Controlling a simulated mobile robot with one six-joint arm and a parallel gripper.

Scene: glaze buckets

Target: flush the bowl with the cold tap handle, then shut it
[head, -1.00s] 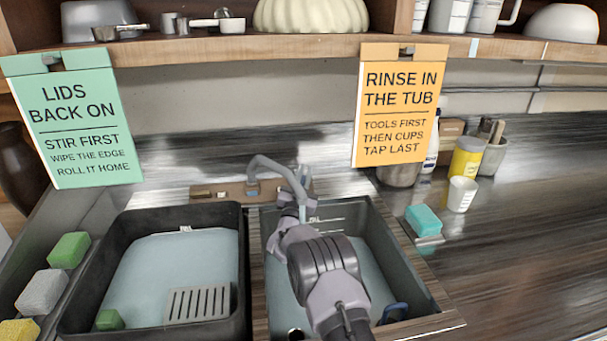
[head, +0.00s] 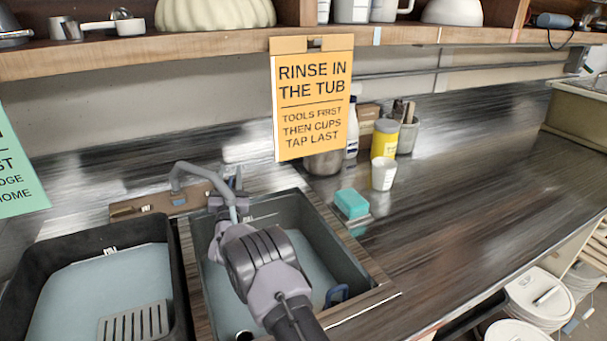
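The grey sink bowl (head: 348,252) is sunk in the counter, with pale blue-grey inside and a dark round spot near its front left. The grey tap (head: 196,170) rises behind it, its spout bending right over the bowl's back left. Small upright grey parts (head: 238,178) stand behind the spout end; I cannot tell which is the cold handle. My gripper (head: 231,212) is at the spout end, above the back of the bowl. My own wrist hides most of its fingers, so neither opening nor contact is clear. A pale streak there may be water or a finger.
A black tub (head: 172,262) with a slotted grey plate (head: 133,323) stands left of the bowl. A teal sponge (head: 351,203), white cup (head: 383,173) and yellow jar (head: 385,138) stand right. An orange sign (head: 313,100) hangs above.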

